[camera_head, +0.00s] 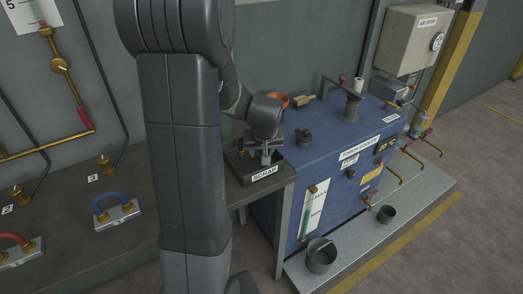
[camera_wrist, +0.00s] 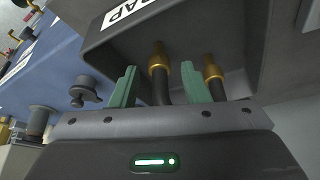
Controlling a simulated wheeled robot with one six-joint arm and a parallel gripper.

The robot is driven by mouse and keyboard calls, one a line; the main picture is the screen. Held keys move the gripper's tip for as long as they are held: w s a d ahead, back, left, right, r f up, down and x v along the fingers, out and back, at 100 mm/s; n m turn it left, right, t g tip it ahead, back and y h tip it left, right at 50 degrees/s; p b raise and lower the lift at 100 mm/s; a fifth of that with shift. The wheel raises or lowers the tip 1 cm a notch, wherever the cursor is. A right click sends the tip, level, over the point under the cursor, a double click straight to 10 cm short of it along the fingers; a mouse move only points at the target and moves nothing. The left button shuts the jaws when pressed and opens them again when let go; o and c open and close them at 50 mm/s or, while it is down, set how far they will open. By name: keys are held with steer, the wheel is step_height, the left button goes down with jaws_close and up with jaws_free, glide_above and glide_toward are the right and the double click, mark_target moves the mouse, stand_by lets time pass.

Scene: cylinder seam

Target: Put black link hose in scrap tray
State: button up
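The scrap tray (camera_head: 264,178) is a dark open box labelled SCRAP at the right end of the bench. My gripper (camera_head: 262,153) points down into it. In the wrist view the tray (camera_wrist: 205,25) fills the upper part. The black link hose (camera_wrist: 160,88) shows two brass ends pointing into the tray. One leg stands between the green fingers of my gripper (camera_wrist: 156,75), with gaps on both sides. The other leg is right of the right finger. The fingers look open. The middle of the hose is hidden behind the gripper body; whether the ends touch the tray floor is unclear.
A blue link hose (camera_head: 108,200) and a red one (camera_head: 12,238) sit on plates on the bench at left. A bucket (camera_head: 321,256) stands below.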

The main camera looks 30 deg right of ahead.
steer(key=shift+r, duration=0.4)
steer(key=v, duration=1.1)
steer(key=shift+s+r, duration=0.2)
steer(key=shift+r, duration=0.05)
